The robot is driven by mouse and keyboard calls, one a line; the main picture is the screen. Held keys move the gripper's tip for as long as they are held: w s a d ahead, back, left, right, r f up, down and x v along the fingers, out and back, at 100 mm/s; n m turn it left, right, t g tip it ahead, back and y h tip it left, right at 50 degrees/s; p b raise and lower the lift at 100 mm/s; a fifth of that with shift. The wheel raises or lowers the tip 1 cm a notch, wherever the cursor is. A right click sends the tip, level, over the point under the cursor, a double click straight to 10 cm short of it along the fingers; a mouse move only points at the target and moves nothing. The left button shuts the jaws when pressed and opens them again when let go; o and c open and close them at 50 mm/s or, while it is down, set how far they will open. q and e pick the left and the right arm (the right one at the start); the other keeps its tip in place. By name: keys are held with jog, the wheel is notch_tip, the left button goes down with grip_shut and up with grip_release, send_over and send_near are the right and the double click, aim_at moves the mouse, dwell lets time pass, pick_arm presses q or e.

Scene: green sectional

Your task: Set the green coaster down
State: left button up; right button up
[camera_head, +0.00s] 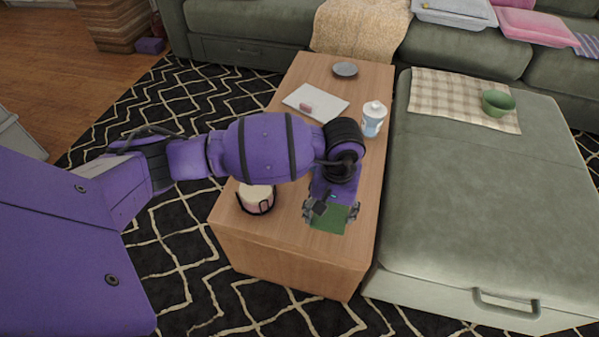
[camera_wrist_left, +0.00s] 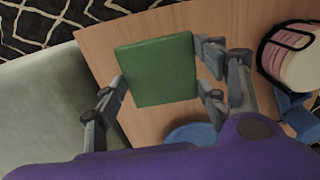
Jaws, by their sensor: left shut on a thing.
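The green coaster (camera_head: 328,221) is a flat square at the near end of the wooden coffee table (camera_head: 290,249). My left gripper (camera_head: 331,211) is shut on the coaster, coming down over the table from above. In the left wrist view the coaster (camera_wrist_left: 158,72) lies between the fingers of my left gripper (camera_wrist_left: 160,86), with one finger at its left edge and the other at its right edge. The coaster is over the wooden top; I cannot tell whether it touches it. My right gripper is not in view.
A pink-and-cream jar in a dark holder (camera_head: 256,197) stands left of the gripper. A white-and-blue bottle (camera_head: 373,119), a white tray (camera_head: 316,103) and a grey dish (camera_head: 345,69) are farther back. A blue round thing (camera_wrist_left: 190,134) is partly hidden. The green ottoman (camera_head: 470,210) borders the table's right.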

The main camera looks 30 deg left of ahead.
aim_at(330, 208)
pick_arm(q)
jog(key=w+f, duration=0.1)
jog(key=w+a+f, duration=0.1)
jog(key=shift+f+b, duration=0.3)
jog(key=shift+b, duration=0.05)
jog(key=shift+f+b, duration=0.5)
jog(key=shift+f, duration=1)
jog(key=shift+w+f, duration=0.1)
jog(key=shift+f, duration=0.1)
jog(key=o, duration=1.1)
jog(key=shift+r, duration=0.1)
jog(key=shift+r, duration=0.1)
notch_tip(330, 208, up, 11)
jog(key=p, duration=0.3)
jog(key=shift+r, duration=0.55)
